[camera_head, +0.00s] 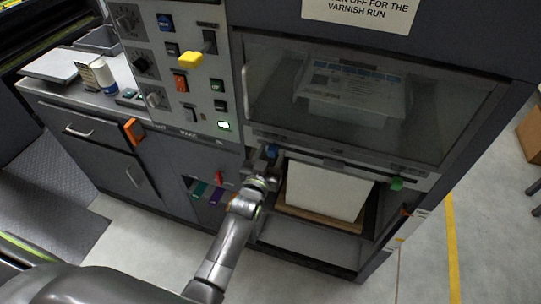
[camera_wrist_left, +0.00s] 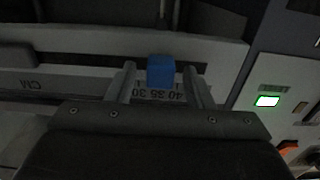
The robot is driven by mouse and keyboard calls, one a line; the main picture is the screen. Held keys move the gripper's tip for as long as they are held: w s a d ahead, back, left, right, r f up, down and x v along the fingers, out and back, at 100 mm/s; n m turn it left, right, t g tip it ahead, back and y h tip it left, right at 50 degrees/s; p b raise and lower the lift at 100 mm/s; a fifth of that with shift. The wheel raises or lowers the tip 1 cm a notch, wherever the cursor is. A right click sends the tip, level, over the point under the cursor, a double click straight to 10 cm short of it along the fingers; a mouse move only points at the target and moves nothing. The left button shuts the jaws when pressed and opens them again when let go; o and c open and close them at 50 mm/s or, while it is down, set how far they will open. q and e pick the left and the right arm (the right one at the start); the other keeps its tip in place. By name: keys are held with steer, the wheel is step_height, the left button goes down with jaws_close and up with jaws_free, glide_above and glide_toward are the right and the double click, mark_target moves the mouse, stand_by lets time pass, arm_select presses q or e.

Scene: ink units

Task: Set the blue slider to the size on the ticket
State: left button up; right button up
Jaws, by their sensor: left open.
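The blue slider (camera_head: 271,151) sits at the left end of the rail under the machine's glass window. In the left wrist view the blue slider (camera_wrist_left: 161,71) is a small block above a scale (camera_wrist_left: 160,95) with upside-down numbers reading about 40, 35, 30. My left gripper (camera_head: 266,165) is at the slider. In the wrist view its open fingers (camera_wrist_left: 158,80) stand either side of the block, with gaps showing. A green slider (camera_head: 397,184) is at the rail's right end. I cannot identify a readable size ticket. My right gripper is not in view.
A control panel (camera_head: 150,60) with knobs, switches and a yellow lever (camera_head: 190,60) stands left of the window. A white stack (camera_head: 322,190) lies on a board in the bay below the rail. A notice (camera_head: 360,10) hangs above. The floor at right is mostly clear.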

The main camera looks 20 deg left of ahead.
arm_select(q)
jaws_close()
steer(key=shift+a+r+p, duration=0.15)
steer(key=shift+a+p, duration=0.25)
steer(key=shift+a, duration=0.05)
steer(key=a+p, duration=0.1)
steer(key=a, duration=0.3)
steer(key=shift+w+p, duration=0.1)
steer(key=shift+p, duration=0.3)
steer(key=shift+a, duration=0.25)
steer(key=shift+d, duration=0.15)
steer(key=shift+c, duration=1.8)
jaws_free()
steer(key=o, duration=0.4)
steer(key=shift+a+f, duration=0.2)
steer(key=shift+a, duration=0.15)
steer(key=shift+c, duration=0.2)
